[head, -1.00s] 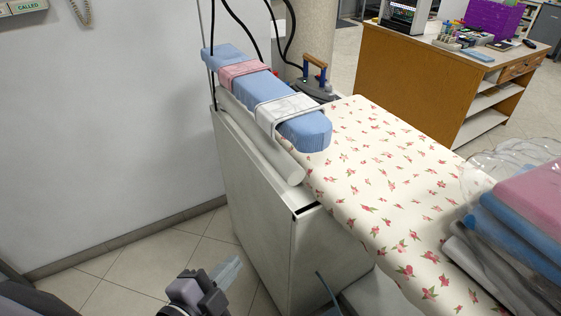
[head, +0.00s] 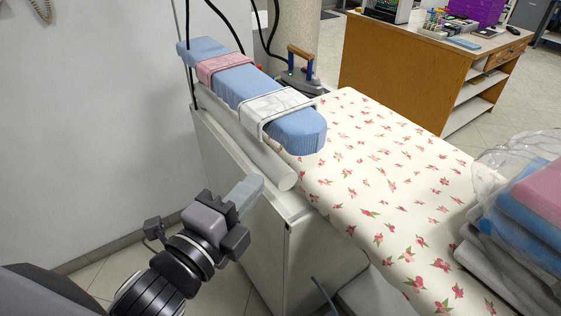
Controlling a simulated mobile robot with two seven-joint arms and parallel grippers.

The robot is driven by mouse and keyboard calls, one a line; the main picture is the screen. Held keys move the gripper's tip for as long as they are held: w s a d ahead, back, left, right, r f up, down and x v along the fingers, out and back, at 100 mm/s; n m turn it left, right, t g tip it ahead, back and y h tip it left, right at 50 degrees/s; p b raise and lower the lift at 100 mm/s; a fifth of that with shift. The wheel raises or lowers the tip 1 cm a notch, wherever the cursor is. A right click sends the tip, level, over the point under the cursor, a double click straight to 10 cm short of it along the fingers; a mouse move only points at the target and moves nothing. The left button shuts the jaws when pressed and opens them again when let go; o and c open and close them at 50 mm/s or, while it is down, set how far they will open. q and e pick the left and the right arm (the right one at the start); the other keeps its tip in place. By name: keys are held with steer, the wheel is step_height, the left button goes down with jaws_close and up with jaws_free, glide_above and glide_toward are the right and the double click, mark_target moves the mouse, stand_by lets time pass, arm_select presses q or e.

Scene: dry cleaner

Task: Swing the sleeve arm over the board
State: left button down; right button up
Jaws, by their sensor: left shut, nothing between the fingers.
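The sleeve arm (head: 302,131) is a narrow blue padded board at the left edge of the ironing board, with a pink cloth (head: 225,68) and a white cloth (head: 275,109) wrapped around it. Its rounded end points toward the lower right. The ironing board (head: 375,180) has a cream cover with red flowers. My left gripper (head: 246,190) is shut and empty, in front of the white cabinet and below the sleeve arm, apart from it. My right gripper is not in view.
A white roll (head: 250,145) lies under the sleeve arm. An iron (head: 299,74) stands behind it. Folded clothes in plastic (head: 525,215) lie on the board at the right. A white cabinet (head: 237,200) stands under the board. A wooden counter (head: 400,65) is at the back.

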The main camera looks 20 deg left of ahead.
mark_target(290, 145)
arm_select(q)
steer(key=x, duration=0.9)
steer(key=shift+w+d, duration=0.1)
steer(key=shift+w, duration=0.15)
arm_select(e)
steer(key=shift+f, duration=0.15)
arm_select(q)
steer(key=shift+w, duration=0.15)
